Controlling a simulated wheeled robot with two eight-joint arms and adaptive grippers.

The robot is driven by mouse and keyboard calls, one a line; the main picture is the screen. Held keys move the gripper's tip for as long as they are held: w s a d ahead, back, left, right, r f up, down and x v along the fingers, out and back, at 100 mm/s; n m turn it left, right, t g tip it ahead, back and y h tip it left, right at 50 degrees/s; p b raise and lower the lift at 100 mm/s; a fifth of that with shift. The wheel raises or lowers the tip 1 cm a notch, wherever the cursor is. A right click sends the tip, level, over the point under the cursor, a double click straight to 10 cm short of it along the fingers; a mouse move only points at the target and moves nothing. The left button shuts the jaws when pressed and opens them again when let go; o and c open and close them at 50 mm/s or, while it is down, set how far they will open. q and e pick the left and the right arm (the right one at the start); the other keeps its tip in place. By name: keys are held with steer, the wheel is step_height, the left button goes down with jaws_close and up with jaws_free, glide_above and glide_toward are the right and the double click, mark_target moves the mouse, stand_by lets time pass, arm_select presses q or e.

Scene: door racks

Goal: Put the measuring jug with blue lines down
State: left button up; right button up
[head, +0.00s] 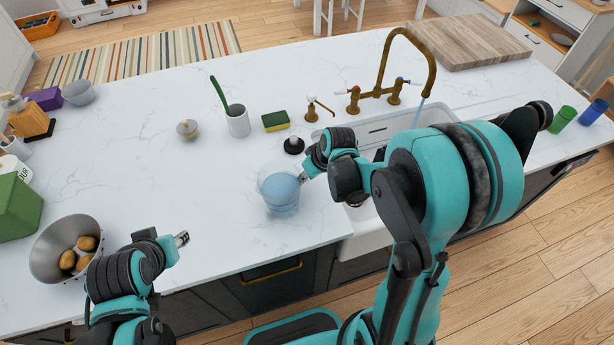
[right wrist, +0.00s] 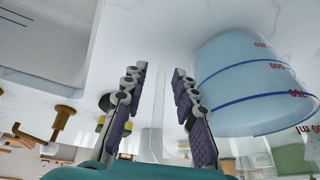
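The measuring jug (head: 281,192) is clear, with bluish water in it. It is upright and appears to stand on the white counter, left of the sink. In the right wrist view the jug (right wrist: 250,85) shows blue lines and red numbers, to the right of the fingers. My right gripper (head: 304,177) is at the jug's right side. In its wrist view the right gripper's fingers (right wrist: 158,105) are apart, with a faint clear strip between them, perhaps the jug's handle; neither finger clearly touches it. My left gripper (head: 183,239) is over the counter's front, away from the jug.
The white sink (head: 362,222) is right of the jug, under a brass tap (head: 382,94) with water running. A black-topped plug (head: 293,145) and a sponge (head: 275,121) lie behind the jug. The counter left of the jug is clear.

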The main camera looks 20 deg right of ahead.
steer(key=p+v, duration=0.3)
steer(key=v, duration=0.9)
steer(key=s+a+r+m+t+h, duration=0.1)
steer(key=s+r+m, duration=0.1)
steer(key=s, duration=0.3)
steer(key=s+a+r+m+t+h, duration=0.1)
steer(key=s+r+t, duration=0.1)
steer(key=s+r, duration=0.2)
steer(key=shift+s+a+m, duration=0.25)
steer(key=shift+s+m, duration=0.15)
steer(key=shift+s, duration=0.7)
steer(key=shift+f, duration=0.15)
